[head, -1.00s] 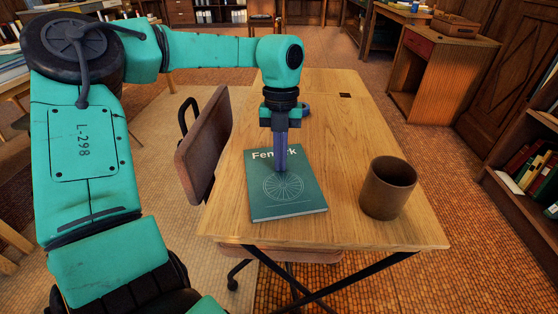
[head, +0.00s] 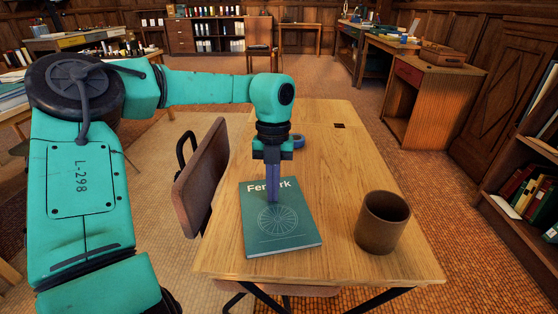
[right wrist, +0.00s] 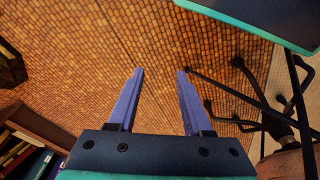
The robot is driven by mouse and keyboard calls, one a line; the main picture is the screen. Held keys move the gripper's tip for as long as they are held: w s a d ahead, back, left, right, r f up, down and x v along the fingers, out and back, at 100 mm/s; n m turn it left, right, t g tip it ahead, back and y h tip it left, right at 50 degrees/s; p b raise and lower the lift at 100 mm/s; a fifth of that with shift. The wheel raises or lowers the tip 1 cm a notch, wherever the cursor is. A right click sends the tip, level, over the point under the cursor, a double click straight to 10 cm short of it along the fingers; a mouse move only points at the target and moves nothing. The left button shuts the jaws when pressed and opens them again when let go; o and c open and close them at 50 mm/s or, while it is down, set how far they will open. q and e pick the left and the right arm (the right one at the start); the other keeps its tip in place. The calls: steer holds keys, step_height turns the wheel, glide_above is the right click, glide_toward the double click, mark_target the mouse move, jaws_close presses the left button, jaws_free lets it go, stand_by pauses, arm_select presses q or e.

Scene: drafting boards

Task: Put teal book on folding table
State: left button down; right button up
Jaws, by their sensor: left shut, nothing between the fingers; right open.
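The teal book (head: 290,238) lies flat on the wooden folding table (head: 350,140), near its front left part, cover up with a wheel drawing. My left gripper (head: 272,203) points straight down over the book. Its fingers are shut with nothing between them, and they hide part of the title. I cannot tell whether the tips touch the cover. My right gripper (right wrist: 160,75) shows in the right wrist view, open and empty above the tiled floor.
A brown mug (head: 382,222) stands on the table right of the book. A blue ring-shaped object (head: 298,141) lies behind my left gripper. A chair (head: 202,175) stands against the table's left side. A bookshelf (head: 530,200) is at the right.

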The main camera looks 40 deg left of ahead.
arm_select(q)
steer(key=w+a, duration=0.2)
steer(key=w, duration=0.1)
steer(key=w+a+p, duration=0.1)
steer(key=w+a, duration=0.3)
steer(key=w, duration=0.1)
steer(key=shift+w+a+r+p, duration=0.1)
steer(key=shift+w+r+p, duration=0.05)
steer(key=shift+w+p, duration=0.2)
steer(key=shift+w+a, duration=0.35)
steer(key=shift+w, duration=0.15)
arm_select(e)
steer(key=f, duration=0.3)
steer(key=d+f, duration=0.1)
steer(key=f, duration=0.1)
steer(key=shift+s+d, duration=0.1)
steer(key=shift+s, duration=0.15)
